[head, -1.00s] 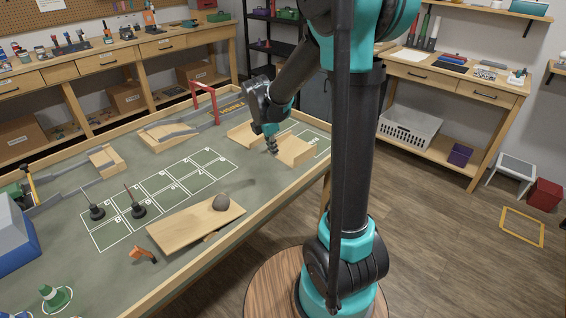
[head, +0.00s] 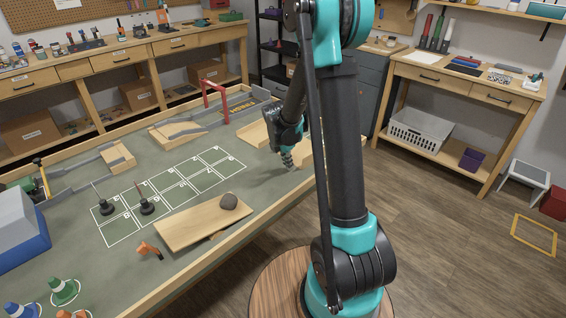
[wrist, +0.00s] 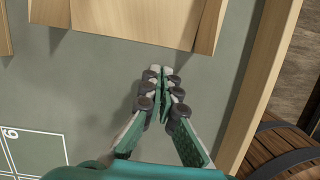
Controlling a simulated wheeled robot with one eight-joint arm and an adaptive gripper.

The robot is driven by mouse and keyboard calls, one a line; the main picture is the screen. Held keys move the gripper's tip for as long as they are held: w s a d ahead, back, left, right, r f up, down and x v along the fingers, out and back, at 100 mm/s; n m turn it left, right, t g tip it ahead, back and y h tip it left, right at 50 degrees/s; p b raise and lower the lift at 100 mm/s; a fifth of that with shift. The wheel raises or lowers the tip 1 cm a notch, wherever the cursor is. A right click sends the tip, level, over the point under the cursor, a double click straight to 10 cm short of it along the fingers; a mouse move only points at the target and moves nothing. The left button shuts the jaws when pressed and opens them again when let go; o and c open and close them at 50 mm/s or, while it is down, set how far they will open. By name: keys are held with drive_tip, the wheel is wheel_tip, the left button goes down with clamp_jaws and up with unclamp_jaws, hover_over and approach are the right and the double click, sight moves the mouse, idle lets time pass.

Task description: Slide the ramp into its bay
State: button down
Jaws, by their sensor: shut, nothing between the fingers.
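A light wooden piece with raised tapered side strips, seemingly the ramp (wrist: 140,14), lies on the green table top at the top of the wrist view. In the head view it is mostly hidden behind my arm. My gripper (wrist: 160,74) is shut and empty, with its fingertips just short of the ramp's near edge and a small gap in the picture. In the head view my gripper (head: 287,160) points down near the table's front edge. Another wooden piece (head: 254,133) is left of it. I cannot clearly make out the bay.
A red arch (head: 215,100) stands behind. The table rim (wrist: 262,85) runs right of my gripper.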

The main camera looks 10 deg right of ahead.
sight(314, 150)
drive_tip(key=shift+w+d, duration=0.5)
drive_tip(key=shift+d, duration=0.25)
drive_tip(key=w+d, duration=0.2)
drive_tip(key=d, duration=0.1)
drive_tip(key=w+d, duration=0.2)
drive_tip(key=d, duration=0.2)
drive_tip(key=w+d, duration=0.2)
drive_tip(key=d, duration=0.2)
drive_tip(key=shift+w, duration=0.35)
drive_tip(key=shift+a, duration=0.1)
